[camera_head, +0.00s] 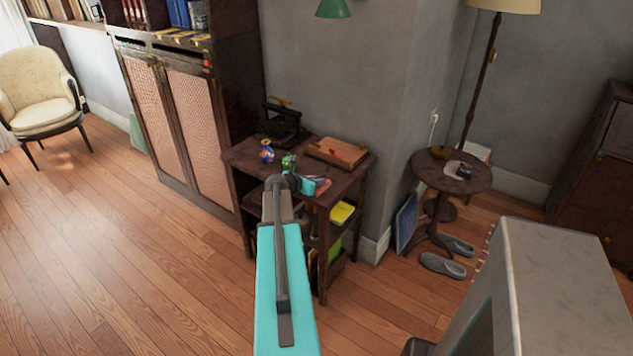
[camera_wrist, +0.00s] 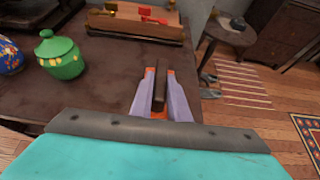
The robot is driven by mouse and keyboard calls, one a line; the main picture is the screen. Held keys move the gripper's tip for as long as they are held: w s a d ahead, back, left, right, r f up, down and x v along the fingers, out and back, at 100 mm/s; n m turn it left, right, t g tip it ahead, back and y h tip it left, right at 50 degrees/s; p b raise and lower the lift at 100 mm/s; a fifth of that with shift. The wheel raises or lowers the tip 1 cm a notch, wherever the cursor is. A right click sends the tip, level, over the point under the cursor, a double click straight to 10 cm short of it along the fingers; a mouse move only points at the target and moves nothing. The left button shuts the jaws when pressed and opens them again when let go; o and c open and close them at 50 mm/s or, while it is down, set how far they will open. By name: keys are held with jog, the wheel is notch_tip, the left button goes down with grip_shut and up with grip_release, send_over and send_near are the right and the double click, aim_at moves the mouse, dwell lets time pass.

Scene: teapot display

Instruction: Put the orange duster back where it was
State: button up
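My gripper (camera_wrist: 160,88) has pale purple fingers with orange at their tips and base. They stand close on both sides of a dark brown bar (camera_wrist: 160,92), which looks like the handle of the duster. No orange duster head shows clearly; it may be hidden. In the head view my gripper (camera_head: 316,186) is over the front right part of the small dark table (camera_head: 240,157). A green lidded pot (camera_wrist: 60,56) stands on the table left of my gripper. A blue pot (camera_wrist: 9,58) is at the far left.
A wooden box (camera_head: 337,152) with red and yellow pieces lies at the table's back right. A black machine (camera_head: 284,117) stands behind the pots. A round side table (camera_head: 440,183) is to the right, with slippers (camera_head: 443,265) below. The floor at left is clear.

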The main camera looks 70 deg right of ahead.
jog(key=o, duration=0.4)
jog(key=shift+o, duration=0.2)
jog(key=shift+r, duration=0.15)
jog(key=b+v, duration=0.1)
jog(key=v, duration=1.1)
dwell(0.5)
jog(key=w+a+f+m+t+y, duration=0.15)
jog(key=w+a+f, duration=0.25)
jog(key=a+f, duration=0.6)
jog(key=w+a+f+m+y, duration=0.35)
jog(key=a+f, duration=0.45)
jog(key=a, duration=0.4)
jog(key=w+a+f+m+y, duration=0.2)
jog(key=w+a+f, duration=0.3)
jog(key=a+f, duration=0.55)
jog(key=s+a+f+m+g+y, duration=0.1)
jog(key=s+a+f, duration=0.3)
jog(key=a, duration=0.8)
jog(key=s+a+f+m+g+y, duration=0.1)
jog(key=s+a+f+m+y, duration=0.1)
jog(key=s+a+f+m, duration=0.2)
jog(key=s+a+f+m+g+y, duration=0.2)
jog(key=s+a, duration=0.6)
jog(key=a, duration=1.2)
notch_tip(320, 180, down, 2)
jog(key=shift+s+f+m, duration=0.1)
jog(key=shift+s+m, duration=0.15)
jog(key=shift+m, duration=0.25)
